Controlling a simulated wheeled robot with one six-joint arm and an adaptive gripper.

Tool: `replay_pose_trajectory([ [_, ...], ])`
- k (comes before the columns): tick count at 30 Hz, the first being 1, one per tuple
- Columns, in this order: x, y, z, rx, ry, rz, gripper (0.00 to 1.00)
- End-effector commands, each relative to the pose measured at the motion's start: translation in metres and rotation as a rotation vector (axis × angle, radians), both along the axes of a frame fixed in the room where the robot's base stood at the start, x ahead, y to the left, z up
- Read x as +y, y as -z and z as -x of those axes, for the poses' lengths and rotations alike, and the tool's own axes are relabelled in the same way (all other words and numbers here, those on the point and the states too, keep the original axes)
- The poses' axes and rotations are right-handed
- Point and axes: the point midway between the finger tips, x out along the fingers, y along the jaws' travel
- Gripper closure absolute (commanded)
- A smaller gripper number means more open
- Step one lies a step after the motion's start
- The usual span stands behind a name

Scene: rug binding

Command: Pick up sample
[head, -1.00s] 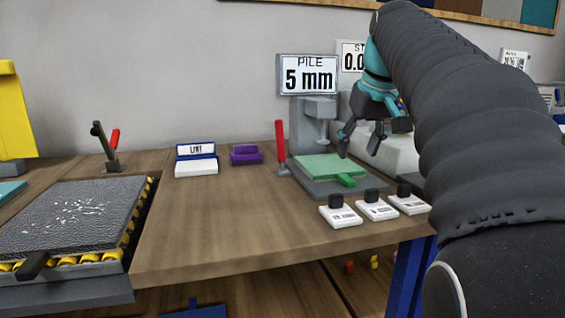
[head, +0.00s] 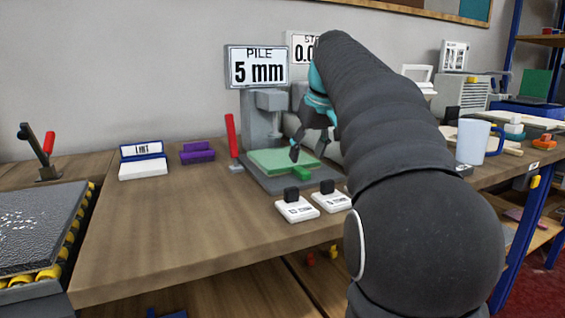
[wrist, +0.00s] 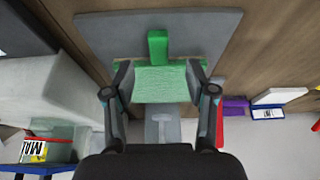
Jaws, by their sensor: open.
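The sample is a flat light green square (head: 272,161) with a darker green tab (head: 320,173) at its front edge. It lies on the grey plate (head: 293,185) of the pile gauge. In the wrist view the green sample (wrist: 160,84) shows between the fingers, and its tab (wrist: 157,46) points away from the gripper. My gripper (head: 309,157) is above the sample's right side in the head view, its fingers apart and empty. In the wrist view my gripper (wrist: 160,78) has one finger on each side of the sample. I cannot tell how much height separates them.
The gauge with its "5 mm" sign (head: 258,68) stands behind the plate, with a red lever (head: 231,136) at its left. White tagged blocks (head: 297,209) sit in front. A purple block (head: 197,152) and a label holder (head: 142,160) stand left. The table's left middle is clear.

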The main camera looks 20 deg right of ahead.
Motion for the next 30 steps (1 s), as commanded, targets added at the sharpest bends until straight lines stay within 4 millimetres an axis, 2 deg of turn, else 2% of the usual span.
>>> replay_pose_trajectory([
  [12,-0.001,0.044,-0.019,0.001,0.000,0.000,0.44],
  [21,-0.001,0.048,-0.021,0.001,0.001,0.000,0.44],
  [22,-0.001,0.047,-0.021,0.001,0.001,0.000,0.46],
  [23,-0.001,0.047,-0.021,0.001,0.001,0.000,0.54],
  [28,-0.001,0.047,-0.021,0.000,0.001,0.000,0.96],
  [30,-0.001,0.047,-0.021,0.000,0.001,0.000,1.00],
])
